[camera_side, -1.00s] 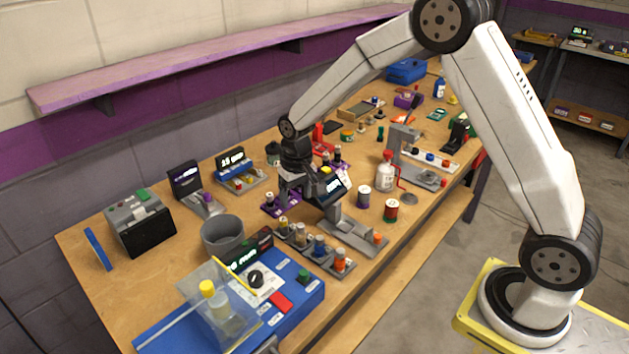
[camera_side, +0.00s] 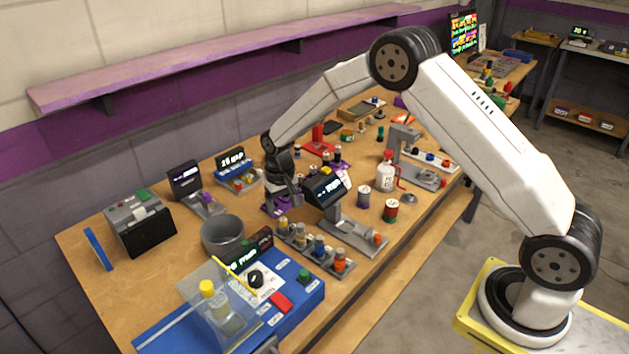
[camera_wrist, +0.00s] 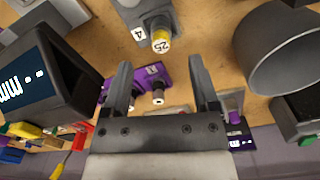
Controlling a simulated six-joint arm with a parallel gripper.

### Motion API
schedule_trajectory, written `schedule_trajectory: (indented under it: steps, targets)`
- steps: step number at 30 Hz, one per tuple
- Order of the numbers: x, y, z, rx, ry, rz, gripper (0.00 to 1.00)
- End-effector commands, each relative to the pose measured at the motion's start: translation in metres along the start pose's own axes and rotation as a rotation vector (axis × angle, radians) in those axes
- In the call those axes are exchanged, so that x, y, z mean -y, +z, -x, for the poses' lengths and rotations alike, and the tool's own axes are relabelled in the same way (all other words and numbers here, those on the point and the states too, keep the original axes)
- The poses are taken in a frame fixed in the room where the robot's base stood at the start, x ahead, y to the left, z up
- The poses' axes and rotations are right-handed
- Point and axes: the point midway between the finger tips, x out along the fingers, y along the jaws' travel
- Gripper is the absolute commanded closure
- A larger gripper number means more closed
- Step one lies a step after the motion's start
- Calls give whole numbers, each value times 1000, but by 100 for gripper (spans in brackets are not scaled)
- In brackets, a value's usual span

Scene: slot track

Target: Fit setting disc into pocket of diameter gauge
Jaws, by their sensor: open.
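Several small cylinders with coloured tops, which look like the setting discs, stand in a grey rack (camera_side: 328,262). The end one has a yellow top marked 25 (camera_wrist: 160,43) in the wrist view. A gauge with a tilted dark display (camera_side: 325,187) and a long grey base (camera_side: 350,236) stands beside the rack; its display (camera_wrist: 45,78) fills the left of the wrist view. I cannot tell for sure that it is the diameter gauge, and I see no pocket clearly. My gripper (camera_wrist: 163,82) is open and empty, above a purple block (camera_wrist: 150,75) with small dark posts.
A grey cup (camera_side: 222,236) stands close to my gripper, on the right in the wrist view (camera_wrist: 290,55). A blue fixture (camera_side: 290,282) with a clear guard is at the near end. A white bottle (camera_side: 385,172) and two small cans stand behind the gauge base.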

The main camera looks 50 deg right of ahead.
Motion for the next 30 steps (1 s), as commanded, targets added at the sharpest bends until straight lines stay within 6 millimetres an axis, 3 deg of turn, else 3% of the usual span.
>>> schedule_trajectory:
  steps: [8,21,30]
  targets:
    - [0,0,-5,-1,0,0,23]
    - [1,0,-48,-2,-1,0,23]
    - [1,-1,-53,-3,-1,0,23]
